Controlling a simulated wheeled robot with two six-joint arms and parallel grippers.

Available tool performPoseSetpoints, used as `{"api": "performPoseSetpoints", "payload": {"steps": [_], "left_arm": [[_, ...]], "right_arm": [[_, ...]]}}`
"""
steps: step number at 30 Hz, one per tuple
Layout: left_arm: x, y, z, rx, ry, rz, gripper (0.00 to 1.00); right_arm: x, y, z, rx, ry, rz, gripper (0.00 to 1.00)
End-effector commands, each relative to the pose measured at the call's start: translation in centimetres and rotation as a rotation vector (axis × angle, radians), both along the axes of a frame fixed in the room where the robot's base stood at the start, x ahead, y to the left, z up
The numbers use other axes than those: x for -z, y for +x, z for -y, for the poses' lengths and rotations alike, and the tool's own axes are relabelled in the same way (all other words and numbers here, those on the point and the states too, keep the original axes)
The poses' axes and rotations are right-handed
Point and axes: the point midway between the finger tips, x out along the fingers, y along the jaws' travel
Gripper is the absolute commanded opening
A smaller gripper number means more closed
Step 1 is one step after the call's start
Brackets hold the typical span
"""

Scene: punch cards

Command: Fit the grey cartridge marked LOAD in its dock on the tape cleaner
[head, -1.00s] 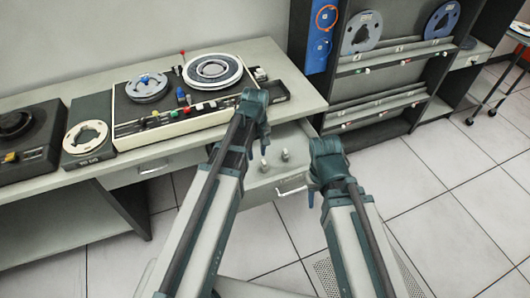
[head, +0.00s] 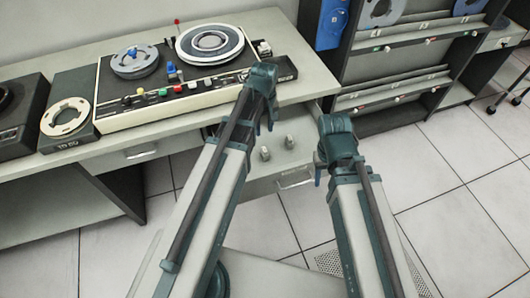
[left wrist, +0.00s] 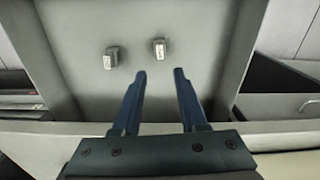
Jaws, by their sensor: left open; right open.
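Two small grey cartridges stand apart in the open drawer, a left one (head: 265,153) and a right one (head: 289,142). The labels are too small to read, so I cannot tell which is LOAD. My left gripper (head: 265,124) is open and empty near the drawer; in the left wrist view its fingers point toward the right cartridge. My right gripper (head: 321,172) is open, right of the drawer. I cannot make out the dock.
A tape machine with two reels (head: 180,98) and coloured knobs stands on the desk (head: 165,147). A smaller unit with a cream reel (head: 65,118) is to its left. A dark rack (head: 400,70) stands at the right. The tiled floor (head: 455,210) at right is clear.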

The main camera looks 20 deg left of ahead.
Motion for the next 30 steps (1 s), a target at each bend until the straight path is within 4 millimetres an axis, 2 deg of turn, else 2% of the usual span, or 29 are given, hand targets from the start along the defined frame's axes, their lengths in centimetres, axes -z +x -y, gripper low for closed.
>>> {"api": "performPoseSetpoints", "payload": {"steps": [1, 3, 17, 23, 30], "left_arm": [[1.0, 0.0, 0.0, 0.0, 0.0, 0.0, 0.42], [1.7, 0.0, 0.0, 0.0, 0.0, 0.0, 0.42], [2.4, 0.0, 0.0, 0.0, 0.0, 0.0, 0.42], [4.0, 0.0, 0.0, 0.0, 0.0, 0.0, 0.42], [6.7, 0.0, 0.0, 0.0, 0.0, 0.0, 0.42]], "right_arm": [[1.0, 0.0, 0.0, 0.0, 0.0, 0.0, 0.5], [1.7, 0.0, 0.0, 0.0, 0.0, 0.0, 0.5], [2.4, 0.0, 0.0, 0.0, 0.0, 0.0, 0.5], [4.0, 0.0, 0.0, 0.0, 0.0, 0.0, 0.5], [6.7, 0.0, 0.0, -0.001, 0.0, 0.0, 0.5]]}}
